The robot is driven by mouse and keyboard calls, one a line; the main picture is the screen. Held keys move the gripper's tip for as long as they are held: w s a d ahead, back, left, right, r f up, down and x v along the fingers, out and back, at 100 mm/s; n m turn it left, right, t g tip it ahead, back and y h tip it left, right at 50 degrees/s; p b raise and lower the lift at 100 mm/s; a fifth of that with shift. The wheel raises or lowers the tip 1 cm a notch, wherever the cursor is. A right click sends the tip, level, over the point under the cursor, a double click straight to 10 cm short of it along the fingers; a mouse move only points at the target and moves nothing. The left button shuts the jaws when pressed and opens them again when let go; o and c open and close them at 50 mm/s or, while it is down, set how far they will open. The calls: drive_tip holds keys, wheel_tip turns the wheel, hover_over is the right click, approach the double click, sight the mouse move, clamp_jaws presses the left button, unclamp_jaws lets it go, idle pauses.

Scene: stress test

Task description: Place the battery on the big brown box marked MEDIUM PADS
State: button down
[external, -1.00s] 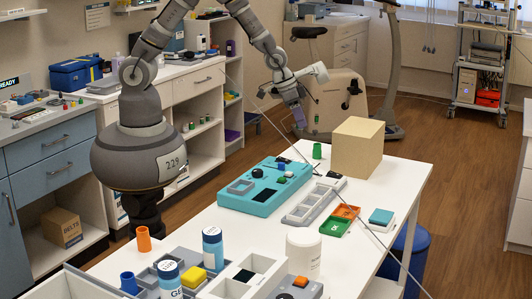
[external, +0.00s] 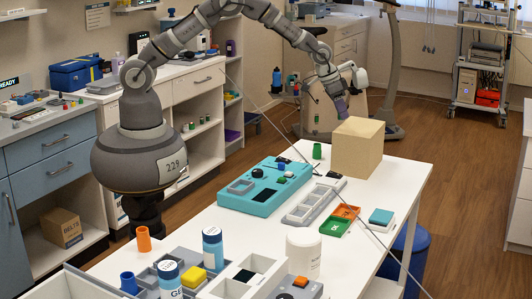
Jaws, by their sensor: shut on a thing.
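My gripper (external: 338,97) is above the back left part of a big tan-brown box (external: 357,150) at the far end of the white table. It is shut on a small purple-grey piece (external: 341,107), which appears to be the battery and points downward.
A green cup (external: 317,151) stands left of the box. A teal panel (external: 262,190), a grey tray (external: 310,205) and an orange-and-green bin (external: 340,220) are nearer. A thin pole slants across the table. The white tabletop (external: 395,180) is clear right of the box.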

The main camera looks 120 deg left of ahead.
sight(346, 130)
drive_tip(key=shift+w+a, duration=0.4)
drive_tip(key=shift+w, duration=0.25)
drive_tip(key=shift+w+a+f, duration=0.15)
drive_tip(key=shift+w+f, duration=0.05)
drive_tip(key=shift+f, duration=0.05)
wheel_tip(346, 130, down, 3)
drive_tip(key=shift+f+b, duration=0.15)
drive_tip(key=shift+b, duration=0.5)
drive_tip(key=c, duration=0.9)
unclamp_jaws()
drive_tip(key=shift+o, duration=0.2)
